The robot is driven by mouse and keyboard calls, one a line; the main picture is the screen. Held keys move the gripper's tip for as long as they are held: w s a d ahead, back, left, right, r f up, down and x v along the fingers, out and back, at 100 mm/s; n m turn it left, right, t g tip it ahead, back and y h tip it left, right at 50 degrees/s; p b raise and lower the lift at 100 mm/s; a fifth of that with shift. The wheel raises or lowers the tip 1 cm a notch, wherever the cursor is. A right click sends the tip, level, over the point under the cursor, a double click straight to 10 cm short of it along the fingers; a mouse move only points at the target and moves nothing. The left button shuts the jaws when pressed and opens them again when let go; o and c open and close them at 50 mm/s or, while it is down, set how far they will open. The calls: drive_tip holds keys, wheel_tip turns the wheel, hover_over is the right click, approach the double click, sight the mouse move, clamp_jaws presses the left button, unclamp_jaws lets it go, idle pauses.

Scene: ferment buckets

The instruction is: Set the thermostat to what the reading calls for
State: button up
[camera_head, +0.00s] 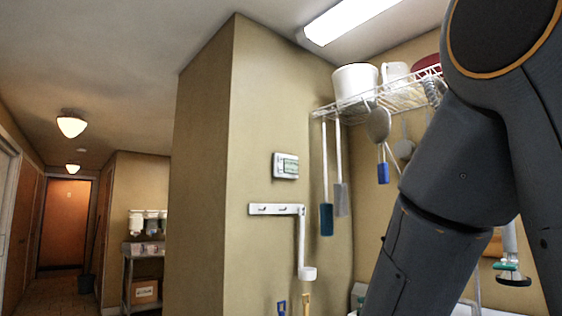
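The thermostat (286,166) is a small white box with a greenish display, fixed to the tan wall right of the corner. The display is too small to read. My arm fills the right side of the view, well to the right of the thermostat and apart from it. My gripper is outside the frame.
A wire shelf (384,98) holds a white bucket (355,80), with brushes and a ladle hanging beneath. A corridor on the left leads to an orange door (63,222) past a rack (143,266).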

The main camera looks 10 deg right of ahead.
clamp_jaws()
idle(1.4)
